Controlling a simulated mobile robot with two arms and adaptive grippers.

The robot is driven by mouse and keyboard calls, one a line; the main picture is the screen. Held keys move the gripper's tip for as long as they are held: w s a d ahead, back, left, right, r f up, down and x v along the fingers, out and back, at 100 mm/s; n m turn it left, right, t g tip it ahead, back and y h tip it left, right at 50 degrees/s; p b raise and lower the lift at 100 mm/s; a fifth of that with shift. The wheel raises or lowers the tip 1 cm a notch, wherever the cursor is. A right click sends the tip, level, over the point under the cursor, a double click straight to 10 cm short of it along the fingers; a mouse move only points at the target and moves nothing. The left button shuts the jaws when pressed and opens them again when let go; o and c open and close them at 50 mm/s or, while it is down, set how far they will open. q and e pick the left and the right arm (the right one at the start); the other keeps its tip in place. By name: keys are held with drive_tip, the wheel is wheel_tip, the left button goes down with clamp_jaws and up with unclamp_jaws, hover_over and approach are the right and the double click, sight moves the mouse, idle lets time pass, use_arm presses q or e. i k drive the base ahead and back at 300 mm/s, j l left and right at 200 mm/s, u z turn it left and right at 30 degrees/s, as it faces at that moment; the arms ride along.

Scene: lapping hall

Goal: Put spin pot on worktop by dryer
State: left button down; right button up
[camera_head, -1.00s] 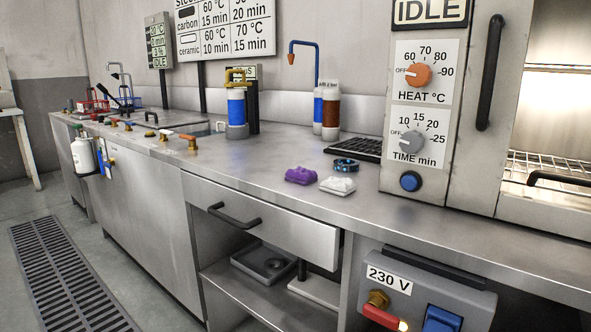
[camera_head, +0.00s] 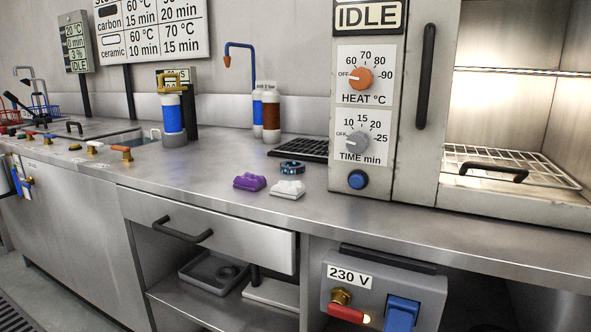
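The dryer (camera_head: 390,150) is a steel cabinet at the right with a HEAT dial, a TIME dial, a blue button and an IDLE sign. Its lit chamber with a wire rack (camera_head: 510,165) is open to view. The steel worktop (camera_head: 345,208) runs in front of it and to the left. I cannot tell for sure which thing is the spin pot. A dark round thing sits in a grey tray (camera_head: 190,277) on the lower shelf. Neither gripper is in view.
A purple lump (camera_head: 250,181), a white lump (camera_head: 288,188) and a dark blue ring (camera_head: 293,167) lie left of the dryer. Two bottles (camera_head: 266,112) and a black grate (camera_head: 300,150) are behind. A drawer (camera_head: 210,230) is below; a 230 V box (camera_head: 383,285) juts out at front.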

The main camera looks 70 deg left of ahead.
sight(204, 165)
drive_tip(key=k+j+z, duration=0.15)
drive_tip(key=z, duration=0.2)
drive_tip(key=k+j+z, duration=0.1)
drive_tip(key=z, duration=0.3)
drive_tip(key=k+u, duration=0.2)
drive_tip(key=u, duration=0.25)
drive_tip(key=k+j+u, duration=0.15)
drive_tip(key=u, duration=0.75)
drive_tip(key=k+j+u, duration=0.1)
drive_tip(key=u, duration=0.35)
drive_tip(key=j+u, duration=0.2)
drive_tip(key=u, duration=0.3)
drive_tip(key=k, duration=0.05)
